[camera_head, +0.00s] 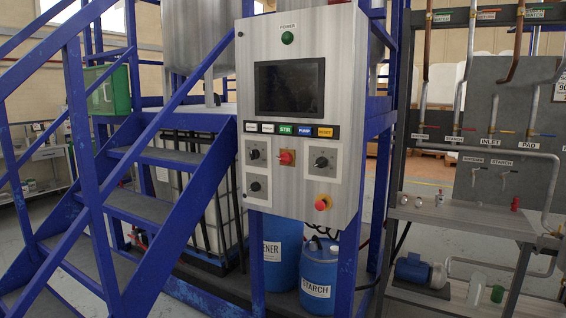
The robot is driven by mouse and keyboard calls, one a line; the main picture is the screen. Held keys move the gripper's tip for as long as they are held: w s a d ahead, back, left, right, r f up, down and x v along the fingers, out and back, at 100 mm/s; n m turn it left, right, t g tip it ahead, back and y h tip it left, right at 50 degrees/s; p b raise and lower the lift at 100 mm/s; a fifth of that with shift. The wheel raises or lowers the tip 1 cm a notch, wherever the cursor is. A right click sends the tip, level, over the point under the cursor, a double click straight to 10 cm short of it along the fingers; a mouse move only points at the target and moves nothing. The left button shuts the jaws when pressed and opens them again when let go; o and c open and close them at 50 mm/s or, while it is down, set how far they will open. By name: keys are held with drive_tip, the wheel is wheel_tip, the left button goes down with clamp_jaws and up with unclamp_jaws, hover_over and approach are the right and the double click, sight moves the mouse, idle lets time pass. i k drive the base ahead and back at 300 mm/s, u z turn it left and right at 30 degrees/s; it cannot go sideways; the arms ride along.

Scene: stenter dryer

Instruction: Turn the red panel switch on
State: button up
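A grey metal control panel (347,160) is mounted on blue posts in the middle of the head view. A green lamp (287,38) labelled POWER is at the top, above a dark screen (290,87). Black rotary knobs (322,162) flank the red switch. A red knob on a yellow base (323,203) is at the lower right. My gripper is not in view.
Blue drums (319,270) stand below the panel. A pipe rack with a grey shelf (465,217) is on the right. Some floor shows between panel and rack.

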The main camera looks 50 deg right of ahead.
sight(285, 158)
drive_tip(key=i, duration=0.9)
drive_tip(key=u, duration=0.05)
